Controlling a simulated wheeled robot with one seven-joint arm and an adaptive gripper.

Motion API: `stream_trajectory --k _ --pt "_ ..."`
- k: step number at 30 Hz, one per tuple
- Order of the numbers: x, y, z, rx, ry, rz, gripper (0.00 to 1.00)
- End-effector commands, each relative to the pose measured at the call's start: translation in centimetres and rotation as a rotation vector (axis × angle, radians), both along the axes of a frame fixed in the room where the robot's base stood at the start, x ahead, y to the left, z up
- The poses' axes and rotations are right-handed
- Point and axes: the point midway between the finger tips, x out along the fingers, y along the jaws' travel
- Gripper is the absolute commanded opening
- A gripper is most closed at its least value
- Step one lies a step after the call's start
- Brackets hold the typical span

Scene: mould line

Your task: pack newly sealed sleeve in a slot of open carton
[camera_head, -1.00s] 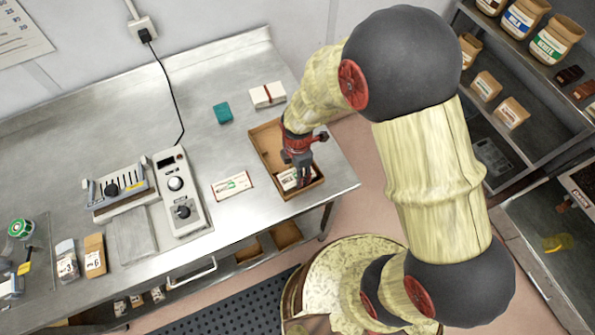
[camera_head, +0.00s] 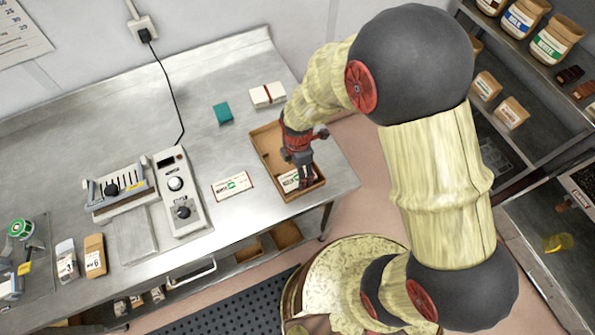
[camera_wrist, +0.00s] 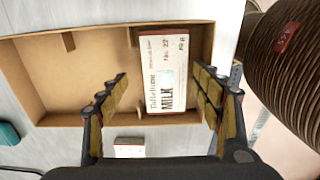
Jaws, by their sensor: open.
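The open cardboard carton (camera_head: 262,155) stands near the table's right end. It also shows in the wrist view (camera_wrist: 60,95), with short divider tabs on its walls. My gripper (camera_wrist: 160,73) is open, with one finger on each side of the sleeve in the picture and clear space between. In the head view my gripper (camera_head: 302,182) is over that end of the carton and hides part of the sleeve. The other slots look empty.
Another white sleeve (camera_head: 231,186) lies on the table left of the carton. A teal block (camera_head: 223,113) and a white stack with a red band (camera_head: 266,95) lie behind. The sealing machine (camera_head: 180,195) stands further left.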

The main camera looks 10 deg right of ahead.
Motion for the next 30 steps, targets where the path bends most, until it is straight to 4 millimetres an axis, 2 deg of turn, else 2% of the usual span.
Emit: stream_trajectory --k 9,15,21,30 --pt "0.2 0.1 6.5 0.002 -0.006 0.000 0.66" --pt "0.1 0.0 9.4 0.001 -0.003 0.000 0.66" --pt "0.0 0.0 10.6 0.001 -0.002 0.000 0.66" --pt "0.0 0.0 10.7 0.000 -0.001 -0.027 0.66"
